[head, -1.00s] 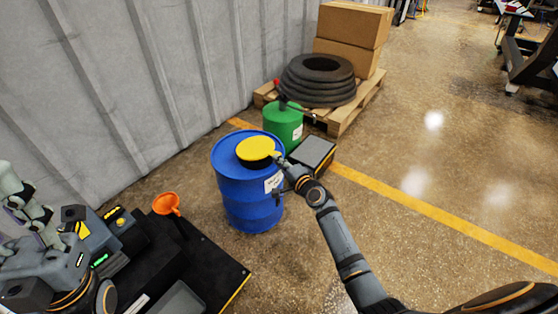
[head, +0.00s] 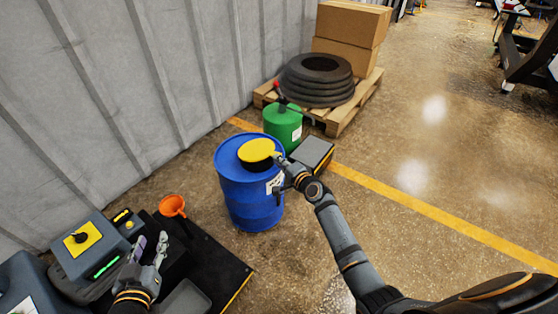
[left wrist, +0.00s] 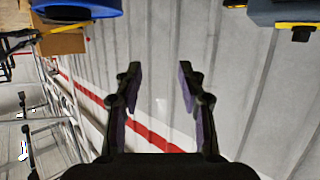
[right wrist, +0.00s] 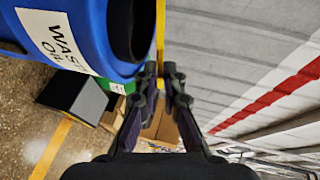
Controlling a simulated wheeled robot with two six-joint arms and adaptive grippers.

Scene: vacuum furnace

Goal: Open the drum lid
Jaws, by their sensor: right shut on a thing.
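The blue drum (head: 250,195) stands upright on the floor. Its round yellow lid (head: 257,149) sits on top with a black band showing below it. My right gripper (head: 277,158) is at the lid's right edge. In the right wrist view my right gripper (right wrist: 160,72) is shut on the thin yellow lid (right wrist: 160,30) edge, beside the drum's black collar or opening (right wrist: 130,30); I cannot tell which. My left gripper (head: 152,248) is at the lower left of the head view, away from the drum. In the left wrist view it (left wrist: 158,70) is open and empty.
An orange funnel (head: 172,206) and a grey machine with a yellow panel (head: 82,240) stand left of the drum. A green can (head: 283,122), a low dark box (head: 313,152) and a pallet (head: 345,118) with tyres are behind it.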

